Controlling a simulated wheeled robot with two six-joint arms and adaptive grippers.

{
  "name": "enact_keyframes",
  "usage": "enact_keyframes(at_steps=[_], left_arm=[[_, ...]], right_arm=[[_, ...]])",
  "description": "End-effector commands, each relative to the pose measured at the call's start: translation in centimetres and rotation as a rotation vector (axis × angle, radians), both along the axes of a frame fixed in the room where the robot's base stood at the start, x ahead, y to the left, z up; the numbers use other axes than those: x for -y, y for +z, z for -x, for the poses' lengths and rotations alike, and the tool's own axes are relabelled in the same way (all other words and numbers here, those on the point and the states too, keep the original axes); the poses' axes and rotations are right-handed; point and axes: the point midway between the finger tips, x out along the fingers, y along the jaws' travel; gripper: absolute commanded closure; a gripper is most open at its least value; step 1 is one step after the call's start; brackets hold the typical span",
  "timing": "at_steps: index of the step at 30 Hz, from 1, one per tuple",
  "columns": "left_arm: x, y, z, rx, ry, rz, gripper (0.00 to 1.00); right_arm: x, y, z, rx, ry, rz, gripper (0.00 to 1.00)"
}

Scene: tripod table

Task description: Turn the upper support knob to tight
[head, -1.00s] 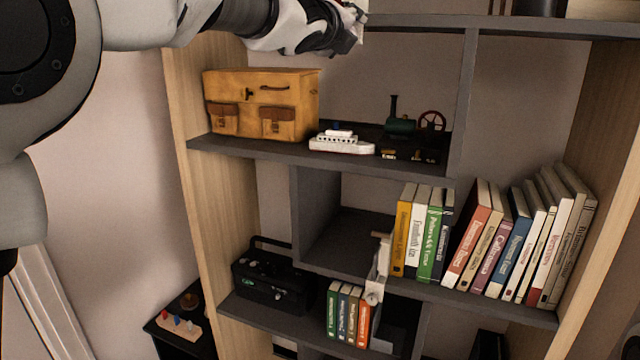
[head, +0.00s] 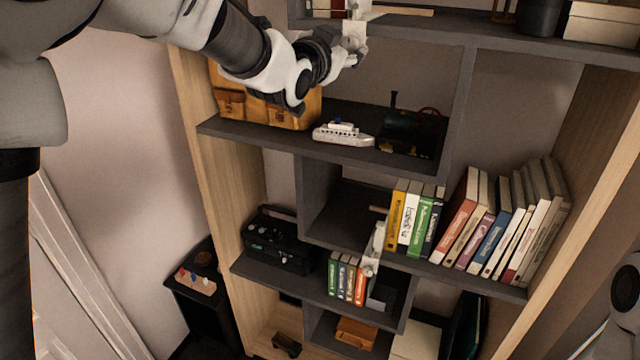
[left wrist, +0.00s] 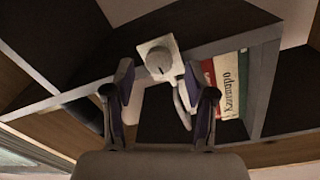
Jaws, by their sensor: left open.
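The upper support is a whitish bracket (head: 354,34) at the top shelf's front edge. In the left wrist view its pale plate (left wrist: 150,46) carries a round grey knob (left wrist: 158,61), with a curved grey piece (left wrist: 181,98) below it. My left gripper (head: 352,58) is at the bracket in the head view, partly overlapping it. In the left wrist view its fingers (left wrist: 163,97) are spread apart, with the knob beyond and between them and nothing held. Whether a finger touches the bracket is unclear. A similar lower support (head: 373,250) stands beside the middle books. My right gripper is out of view.
Books (head: 500,235) lean on the middle shelf. A toy ship (head: 343,133) and an orange-brown case (head: 262,108), partly behind my left arm, stand on the shelf below the gripper. A black radio-like box (head: 280,240) is lower left. Red and white books (left wrist: 226,85) stand near the upper bracket.

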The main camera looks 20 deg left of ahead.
Motion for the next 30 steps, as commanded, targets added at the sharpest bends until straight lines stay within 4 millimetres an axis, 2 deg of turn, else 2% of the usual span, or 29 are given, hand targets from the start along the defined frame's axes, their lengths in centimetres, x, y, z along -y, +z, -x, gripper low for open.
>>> enact_keyframes(at_steps=[1, 5, 6, 9, 12, 21, 30], left_arm=[[-0.1, -1.0, 0.9, 0.000, 0.000, -0.001, 0.44], [-0.3, -1.0, 3.3, 0.000, 0.000, -0.003, 0.44], [-0.4, 0.1, 4.0, -0.003, 0.000, -0.003, 0.44], [-0.5, 0.5, 6.0, -0.005, 0.000, -0.003, 0.44], [-0.6, -3.1, 5.4, -0.038, 0.000, -0.003, 0.44], [-0.7, -10.0, 3.8, -0.136, 0.001, -0.001, 0.44], [-0.8, -17.1, 3.1, -0.240, 0.003, 0.005, 0.44]], right_arm=[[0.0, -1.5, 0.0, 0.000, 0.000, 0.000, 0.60], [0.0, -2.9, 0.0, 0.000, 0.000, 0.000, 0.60], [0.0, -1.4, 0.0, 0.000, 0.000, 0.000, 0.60], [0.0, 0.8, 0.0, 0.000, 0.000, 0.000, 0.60], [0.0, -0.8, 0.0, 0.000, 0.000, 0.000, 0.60], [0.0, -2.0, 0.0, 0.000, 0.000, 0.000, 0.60], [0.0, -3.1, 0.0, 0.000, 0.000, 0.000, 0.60]])
